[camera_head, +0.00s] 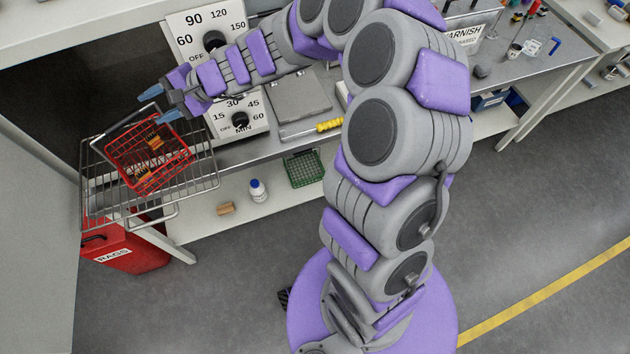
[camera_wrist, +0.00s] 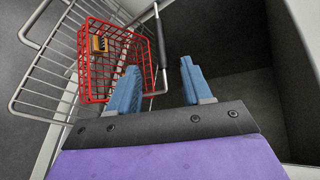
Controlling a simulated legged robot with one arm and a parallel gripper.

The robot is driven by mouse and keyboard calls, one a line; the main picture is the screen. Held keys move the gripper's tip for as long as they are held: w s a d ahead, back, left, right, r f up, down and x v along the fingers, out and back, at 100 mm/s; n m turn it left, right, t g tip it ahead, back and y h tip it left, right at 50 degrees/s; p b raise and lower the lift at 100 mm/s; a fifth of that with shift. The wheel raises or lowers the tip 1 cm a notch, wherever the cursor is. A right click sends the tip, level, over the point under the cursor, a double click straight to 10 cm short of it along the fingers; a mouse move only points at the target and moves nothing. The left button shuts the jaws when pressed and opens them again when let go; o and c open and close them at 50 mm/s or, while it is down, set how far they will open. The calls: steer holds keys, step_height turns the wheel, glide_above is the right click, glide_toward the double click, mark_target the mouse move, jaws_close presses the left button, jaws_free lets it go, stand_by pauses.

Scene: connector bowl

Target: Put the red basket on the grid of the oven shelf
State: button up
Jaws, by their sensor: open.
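The red basket (camera_head: 174,181) rests on the wire grid of the oven shelf (camera_head: 206,173) at the left in the head view. It has a dark handle with a grey bar and holds a few small brown-orange pieces. In the wrist view the red basket (camera_wrist: 88,82) lies on the grid (camera_wrist: 34,88), with its handle (camera_wrist: 161,40) raised. My gripper (camera_head: 161,103) is open, with blue fingertips just above and beside the handle. In the wrist view my gripper (camera_wrist: 160,82) shows its two fingers apart with nothing between them; the handle passes close to the left finger.
Dial panels (camera_head: 238,116) stand right of the grid. A red rags bin (camera_head: 130,250) stands below it. A white bottle (camera_head: 258,190) and a green crate (camera_head: 304,168) sit on the lower shelf. The dark oven interior (camera_wrist: 225,60) is open beside the gripper.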

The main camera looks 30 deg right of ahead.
steer(key=s+d+r+n+g+h, duration=0.15)
steer(key=s+n, duration=0.25)
steer(key=s, duration=0.5)
steer(key=s+r+n+g+h, duration=0.1)
steer(key=s+r+n+g, duration=0.15)
steer(key=s, duration=0.65)
steer(key=s+d+f+n+g+h, duration=0.1)
steer(key=s+d+h, duration=0.4)
steer(key=s+d, duration=0.5)
steer(key=s+d+f+n+g+h, duration=0.1)
steer(key=s+d+f+h, duration=0.1)
steer(key=s+d+h, duration=0.3)
steer(key=s+d, duration=0.4)
steer(key=d, duration=0.2)
steer(key=shift+s+d+f+n+g, duration=0.25)
steer(key=shift+s+f+n+g, duration=0.05)
steer(key=shift+s+f+n, duration=0.1)
steer(key=shift+a, duration=0.15)
